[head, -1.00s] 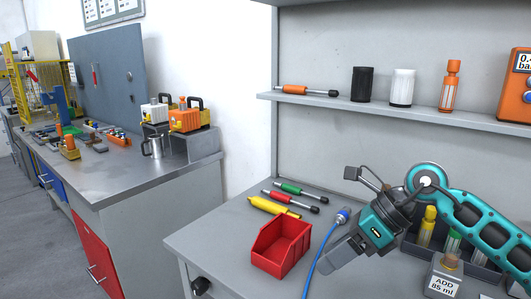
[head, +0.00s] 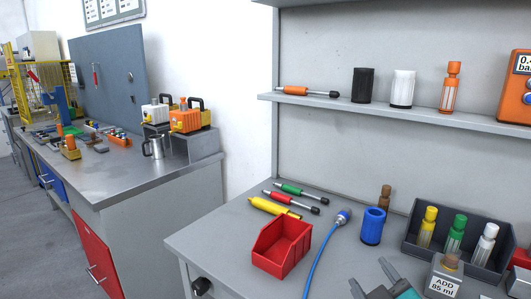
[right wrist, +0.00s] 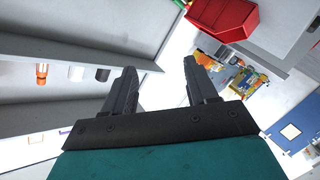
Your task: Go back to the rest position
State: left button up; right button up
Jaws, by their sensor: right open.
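My right gripper (head: 374,283) shows at the bottom edge of the head view, low in front of the workbench. Its two fingers are apart with nothing between them. In the right wrist view the same gripper (right wrist: 158,88) has its fingers spread and empty, with the red bin (right wrist: 228,15) beyond them at the upper right. Most of the right arm is below the head view's frame. My left gripper is not in view.
The workbench holds a red bin (head: 281,248), several screwdriver-like tools, a blue hose (head: 325,250), a blue cylinder (head: 373,226), a dark rack (head: 410,240) of bottles and an "ADD 85 ml" container (head: 443,278). A shelf (head: 400,114) runs above.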

jog(key=s+d+f+m+g, duration=0.1)
jog(key=s+f+m+g, duration=0.2)
jog(key=s+f+g, duration=0.6)
jog(key=s+d+f+m+g, duration=0.1)
jog(key=s+f+m+g, duration=0.25)
jog(key=s+f, duration=0.65)
jog(key=w+a+f+t+y, duration=0.1)
jog(key=w+a+f+t, duration=0.2)
jog(key=t, duration=0.4)
jog(key=shift+w+f+n+y, duration=0.45)
jog(key=shift+w+f, duration=0.2)
jog(key=shift+f, duration=0.7)
